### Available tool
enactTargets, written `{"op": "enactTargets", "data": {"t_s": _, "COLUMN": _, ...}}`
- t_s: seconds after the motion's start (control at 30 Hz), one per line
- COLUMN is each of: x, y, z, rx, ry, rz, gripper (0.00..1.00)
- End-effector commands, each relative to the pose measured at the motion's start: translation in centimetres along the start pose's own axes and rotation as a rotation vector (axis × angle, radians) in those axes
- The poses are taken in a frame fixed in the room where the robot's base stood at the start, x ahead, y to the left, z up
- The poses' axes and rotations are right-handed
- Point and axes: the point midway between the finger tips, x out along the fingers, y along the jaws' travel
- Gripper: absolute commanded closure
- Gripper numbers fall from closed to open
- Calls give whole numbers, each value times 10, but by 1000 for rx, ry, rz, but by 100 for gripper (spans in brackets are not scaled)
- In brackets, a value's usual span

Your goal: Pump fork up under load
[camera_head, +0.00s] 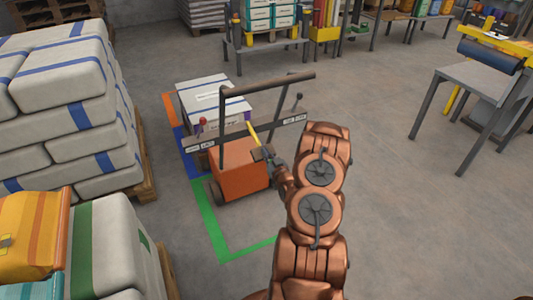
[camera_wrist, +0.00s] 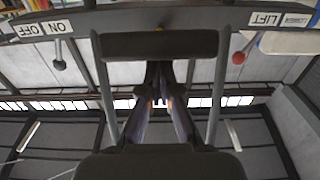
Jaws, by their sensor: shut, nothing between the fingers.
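The orange lift truck (camera_head: 239,170) stands on the floor with a dark upright handle frame (camera_head: 268,82) above it. A pale, blue-striped load (camera_head: 212,92) sits behind its grey crossbar. A red-knobbed lever (camera_head: 202,122) is at the crossbar's left and a dark-knobbed lever (camera_head: 298,98) at its right. A short yellow bar (camera_head: 253,133) rises from the orange body. My gripper (camera_head: 269,155) is shut and empty beside the yellow bar's lower end; I cannot tell whether they touch. In the wrist view my closed fingers (camera_wrist: 158,88) point toward a dark bar (camera_wrist: 160,45). The fork is hidden.
Stacked white sacks on a pallet (camera_head: 150,185) stand close on the left. Green floor marking (camera_head: 212,228) runs around the truck. A grey table (camera_head: 482,80) stands at right, and racks (camera_head: 265,55) at the back.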

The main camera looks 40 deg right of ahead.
Motion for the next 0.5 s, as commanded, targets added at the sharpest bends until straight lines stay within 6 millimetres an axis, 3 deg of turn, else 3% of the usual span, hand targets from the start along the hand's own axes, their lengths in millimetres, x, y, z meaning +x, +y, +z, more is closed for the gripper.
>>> {"op": "enactTargets", "data": {"t_s": 0.03, "x": -3, "y": -1, "z": 12, "rx": 6, "ry": -22, "rz": 2, "gripper": 100}}
{"op": "enactTargets", "data": {"t_s": 0.5, "x": -6, "y": -2, "z": 22, "rx": 11, "ry": -43, "rz": 3, "gripper": 100}}
